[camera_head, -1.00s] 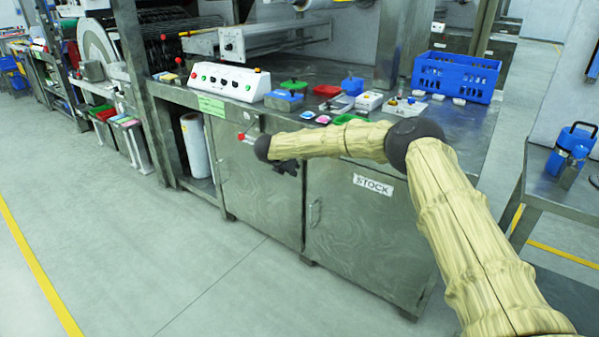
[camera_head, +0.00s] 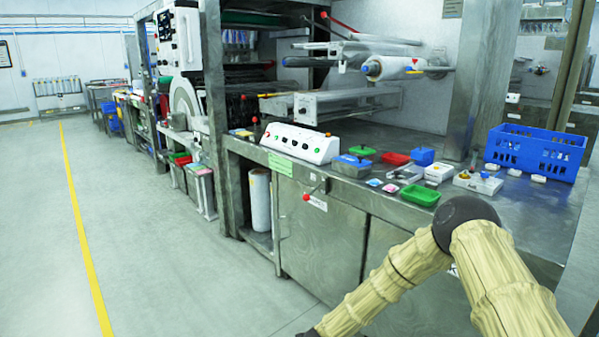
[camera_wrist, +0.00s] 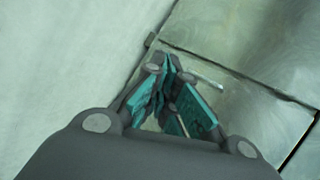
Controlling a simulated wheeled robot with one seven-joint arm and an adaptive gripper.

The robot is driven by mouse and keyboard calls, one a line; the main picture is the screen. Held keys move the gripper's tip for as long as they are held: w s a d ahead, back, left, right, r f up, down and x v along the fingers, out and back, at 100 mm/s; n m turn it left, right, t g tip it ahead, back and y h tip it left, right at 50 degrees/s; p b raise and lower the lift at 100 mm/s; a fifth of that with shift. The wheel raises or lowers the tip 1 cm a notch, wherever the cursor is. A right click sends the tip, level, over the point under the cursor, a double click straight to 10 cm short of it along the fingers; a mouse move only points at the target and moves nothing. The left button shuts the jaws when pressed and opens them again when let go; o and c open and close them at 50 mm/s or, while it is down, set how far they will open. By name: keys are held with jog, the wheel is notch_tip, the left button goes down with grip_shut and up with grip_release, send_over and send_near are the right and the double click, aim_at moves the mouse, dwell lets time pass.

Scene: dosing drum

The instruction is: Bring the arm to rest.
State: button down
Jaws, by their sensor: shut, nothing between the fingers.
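My gripper (camera_wrist: 165,70) shows in the wrist view with its dark fingers and teal pads brought together at the tips and nothing between them. It hangs over the grey floor beside the metal cabinet doors (camera_wrist: 250,75). In the head view my arm, in a tan sleeve, bends down at a dark joint in front of the cabinet (camera_head: 322,235). Its lower end leaves the picture at the bottom edge, so the gripper is hidden there.
The metal counter (camera_head: 455,210) carries a white control box (camera_head: 300,143), several small coloured trays and a blue crate (camera_head: 536,152). The floor (camera_head: 150,230) at left is clear.

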jog(key=s+d+f+n+g+y, duration=0.1)
jog(key=s+f+n, duration=0.35)
jog(key=s, duration=0.45)
jog(key=s+d+f+n+g+y, duration=0.1)
jog(key=s+f+n, duration=0.35)
jog(key=s, duration=0.55)
jog(key=s+d+n+g, duration=0.2)
jog(key=s+d+n, duration=0.25)
jog(key=s, duration=0.65)
jog(key=s+d+n+g, duration=0.25)
jog(key=s+n, duration=0.25)
jog(key=s, duration=0.6)
jog(key=s+d+r+n+g, duration=0.1)
jog(key=s+d+n, duration=0.1)
jog(key=s, duration=0.3)
jog(key=s+d+r+n+g, duration=0.1)
jog(key=s+d+r, duration=0.1)
jog(key=s, duration=0.3)
notch_tip(320, 180, up, 13)
jog(key=p, duration=1.3)
jog(key=shift+s+y, duration=0.25)
jog(key=shift+y, duration=0.05)
jog(key=shift+n, duration=0.25)
